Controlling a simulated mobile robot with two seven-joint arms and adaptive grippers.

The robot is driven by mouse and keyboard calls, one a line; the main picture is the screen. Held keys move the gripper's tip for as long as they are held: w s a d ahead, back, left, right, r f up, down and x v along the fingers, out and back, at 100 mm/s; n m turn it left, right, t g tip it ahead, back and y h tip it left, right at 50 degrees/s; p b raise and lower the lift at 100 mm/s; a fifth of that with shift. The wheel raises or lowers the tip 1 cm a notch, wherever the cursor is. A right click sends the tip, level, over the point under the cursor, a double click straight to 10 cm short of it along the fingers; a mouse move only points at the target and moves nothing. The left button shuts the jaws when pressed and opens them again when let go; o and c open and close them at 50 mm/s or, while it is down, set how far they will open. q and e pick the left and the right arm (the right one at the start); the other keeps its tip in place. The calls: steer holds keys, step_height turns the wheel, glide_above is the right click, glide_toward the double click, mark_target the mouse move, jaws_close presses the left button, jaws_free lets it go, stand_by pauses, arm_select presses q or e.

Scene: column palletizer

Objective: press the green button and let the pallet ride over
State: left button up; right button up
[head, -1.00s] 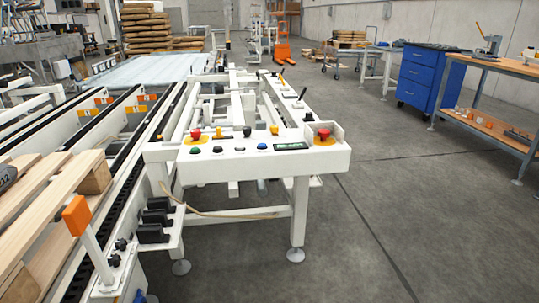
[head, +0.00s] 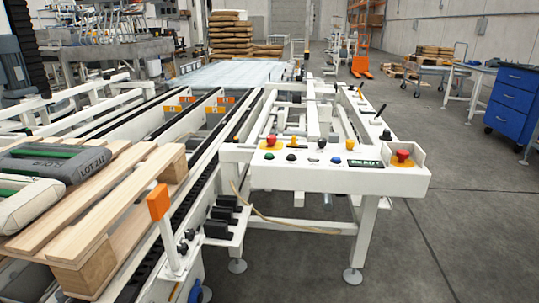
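The green button (head: 269,156) is a small dark green cap at the left end of the button row on the white control panel (head: 330,178). A red emergency button (head: 271,141) on a yellow plate stands just behind it. Black, white and blue buttons follow to its right. The wooden pallet (head: 120,245) lies on the conveyor at the left, partly cut off by the picture's edge. It bears grey bags with green stripes (head: 60,165), one marked with a lot number. Neither of my grippers is in view.
A second red button (head: 403,156) sits in a white guard at the panel's right end. An orange-headed post (head: 158,202) stands beside the pallet. Conveyor rails run back to a pale roller bed (head: 235,73). The grey floor at right is clear near the panel.

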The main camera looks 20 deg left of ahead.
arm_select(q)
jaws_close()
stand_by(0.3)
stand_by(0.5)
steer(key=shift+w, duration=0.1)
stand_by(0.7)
